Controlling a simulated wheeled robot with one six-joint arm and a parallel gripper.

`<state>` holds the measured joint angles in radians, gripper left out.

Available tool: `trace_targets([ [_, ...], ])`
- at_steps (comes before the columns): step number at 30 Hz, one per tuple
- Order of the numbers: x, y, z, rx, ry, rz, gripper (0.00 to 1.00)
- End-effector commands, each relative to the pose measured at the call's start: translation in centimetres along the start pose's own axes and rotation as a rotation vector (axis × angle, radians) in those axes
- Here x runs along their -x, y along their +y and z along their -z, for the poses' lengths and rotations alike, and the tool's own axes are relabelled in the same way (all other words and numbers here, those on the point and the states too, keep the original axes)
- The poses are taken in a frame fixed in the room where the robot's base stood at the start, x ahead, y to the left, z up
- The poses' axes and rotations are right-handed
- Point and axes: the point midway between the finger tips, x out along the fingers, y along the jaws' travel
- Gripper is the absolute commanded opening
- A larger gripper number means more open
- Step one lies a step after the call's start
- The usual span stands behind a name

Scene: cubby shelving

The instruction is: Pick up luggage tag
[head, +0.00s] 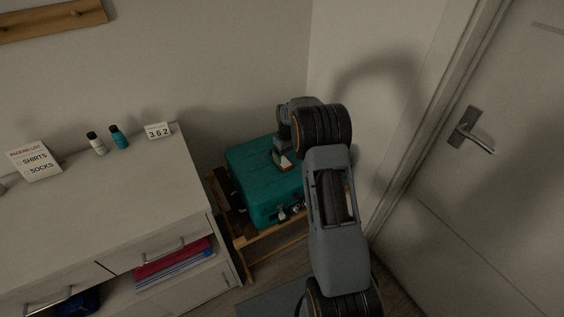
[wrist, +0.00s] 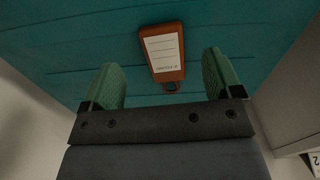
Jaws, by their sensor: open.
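The luggage tag (wrist: 163,50) is a brown tag with a white lined label, lying on the teal suitcase (wrist: 50,35). It also shows in the head view (head: 284,163), partly hidden by my gripper. My gripper (wrist: 165,82) is open above the suitcase, with its green fingers on either side of the near end of the tag and apart from it. Nothing is between the fingertips except the view of the tag and its small dark loop end. The suitcase in the head view (head: 250,170) lies flat on a wooden rack, its right part hidden by my arm.
A white dresser (head: 100,210) stands to the left, carrying two small bottles (head: 118,137), a packing list sign (head: 33,160) and a number block (head: 158,131). A wall is behind the suitcase. A door with a handle (head: 470,130) is at the right.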

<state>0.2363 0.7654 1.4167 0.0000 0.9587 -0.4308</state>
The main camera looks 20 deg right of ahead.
Motion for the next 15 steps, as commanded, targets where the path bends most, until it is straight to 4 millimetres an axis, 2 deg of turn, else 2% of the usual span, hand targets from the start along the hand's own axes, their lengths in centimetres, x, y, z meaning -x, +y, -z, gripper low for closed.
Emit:
trace_targets([
  [10, -4.1, -0.2, 0.0, 0.0, -0.003, 0.001, 0.85],
  [15, -5.1, -0.2, 0.0, 0.0, -0.001, 0.0, 0.85],
])
